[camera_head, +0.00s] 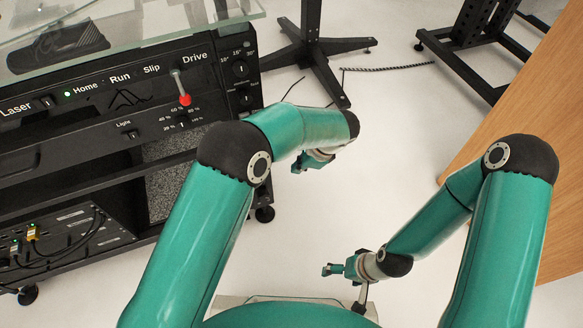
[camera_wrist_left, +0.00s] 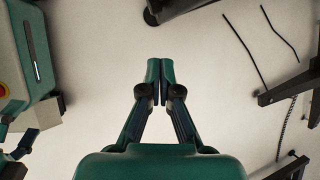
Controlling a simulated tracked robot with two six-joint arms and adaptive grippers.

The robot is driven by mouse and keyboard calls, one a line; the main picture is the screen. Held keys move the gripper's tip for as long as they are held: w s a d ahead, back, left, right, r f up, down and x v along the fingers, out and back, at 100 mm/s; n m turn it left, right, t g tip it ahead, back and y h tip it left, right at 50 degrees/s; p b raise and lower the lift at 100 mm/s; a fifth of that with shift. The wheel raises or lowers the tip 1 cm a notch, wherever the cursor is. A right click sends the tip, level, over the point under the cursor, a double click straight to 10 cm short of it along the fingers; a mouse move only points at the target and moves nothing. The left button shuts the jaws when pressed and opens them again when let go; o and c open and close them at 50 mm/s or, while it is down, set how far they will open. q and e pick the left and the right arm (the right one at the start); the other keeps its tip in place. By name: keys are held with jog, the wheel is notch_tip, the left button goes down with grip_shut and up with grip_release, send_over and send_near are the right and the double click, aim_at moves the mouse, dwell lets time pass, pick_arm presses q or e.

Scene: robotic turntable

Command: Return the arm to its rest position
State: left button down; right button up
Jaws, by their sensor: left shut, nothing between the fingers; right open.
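My left arm (camera_head: 215,215) comes in from the left and bends at its dark elbow, with the forearm reaching right in front of the black console. My left gripper (camera_head: 300,164) is partly hidden beneath the end of that arm. In the left wrist view the left gripper (camera_wrist_left: 160,80) has its two fingertips together, with nothing between them and pale floor below. My right arm (camera_head: 500,240) is folded on the right, its forearm slanting down to the left. My right gripper (camera_head: 330,269) is empty and open low in the middle, over the floor.
The black console (camera_head: 110,115) with labelled switches and a red-tipped lever (camera_head: 184,98) stands at the left, close to my left arm. A wooden surface (camera_head: 535,120) lies at the right. A black stand base (camera_head: 305,50) and a cable are at the back. White floor is clear between.

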pick_arm(q)
jog(key=shift+d+r, duration=0.1)
jog(key=shift+r, duration=0.1)
pick_arm(e)
jog(key=shift+r, duration=0.1)
pick_arm(q)
jog(key=s+a+f+n+g+h, duration=0.45)
jog(key=s+f+n+h, duration=0.2)
jog(key=s+f, duration=0.65)
jog(key=s+a+n+t+h, duration=0.25)
jog(key=s+a+n, duration=0.55)
jog(key=s+n, duration=0.55)
pick_arm(e)
notch_tip(320, 180, up, 34)
jog(key=p, duration=3.4)
pick_arm(q)
notch_tip(320, 180, up, 33)
jog(key=w, duration=0.1)
jog(key=shift+w+f+m+t, duration=0.15)
jog(key=shift+w+m+t, duration=0.15)
pick_arm(e)
jog(key=shift+c, duration=0.3)
